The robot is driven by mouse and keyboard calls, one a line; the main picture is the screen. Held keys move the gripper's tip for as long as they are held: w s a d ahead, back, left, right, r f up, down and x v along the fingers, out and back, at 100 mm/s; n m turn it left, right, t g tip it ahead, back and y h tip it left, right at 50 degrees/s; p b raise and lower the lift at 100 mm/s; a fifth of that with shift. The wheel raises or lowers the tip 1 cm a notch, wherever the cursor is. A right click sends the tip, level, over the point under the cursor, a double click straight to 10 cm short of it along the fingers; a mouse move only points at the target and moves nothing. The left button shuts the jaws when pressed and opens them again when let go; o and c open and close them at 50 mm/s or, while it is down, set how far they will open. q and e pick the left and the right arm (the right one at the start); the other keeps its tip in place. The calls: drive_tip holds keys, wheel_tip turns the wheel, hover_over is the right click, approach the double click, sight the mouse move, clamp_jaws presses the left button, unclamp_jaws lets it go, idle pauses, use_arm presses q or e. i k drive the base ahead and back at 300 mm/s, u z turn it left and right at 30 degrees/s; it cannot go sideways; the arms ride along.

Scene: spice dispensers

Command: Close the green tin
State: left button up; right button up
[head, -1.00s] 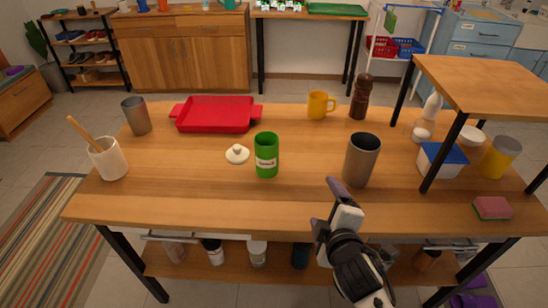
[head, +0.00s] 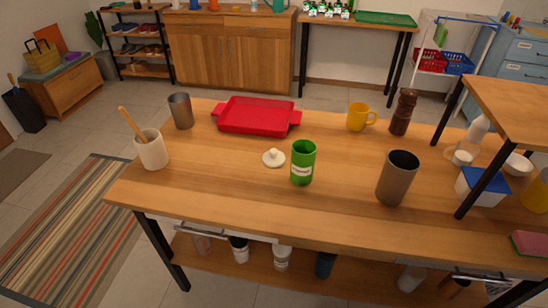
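The green tin (head: 302,164) stands upright on the wooden table, with a white label on its front. Its top looks open, with a dark inside showing. A round cream lid with a small knob (head: 273,158) lies on the table just left of the tin, apart from it. Neither of my grippers shows in the head view now.
A tall grey cup (head: 397,178) stands right of the tin. A red tray (head: 258,117), a metal cup (head: 181,111) and a white crock with a wooden spoon (head: 151,149) are behind and left. A yellow mug (head: 360,117) and pepper mill (head: 403,112) stand behind. The front-left tabletop is clear.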

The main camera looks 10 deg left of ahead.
sight(303, 152)
drive_tip(key=z, duration=2.2)
drive_tip(key=k, duration=1.2)
drive_tip(key=u, duration=1.5)
drive_tip(key=i, duration=0.5)
drive_tip(key=z, duration=0.1)
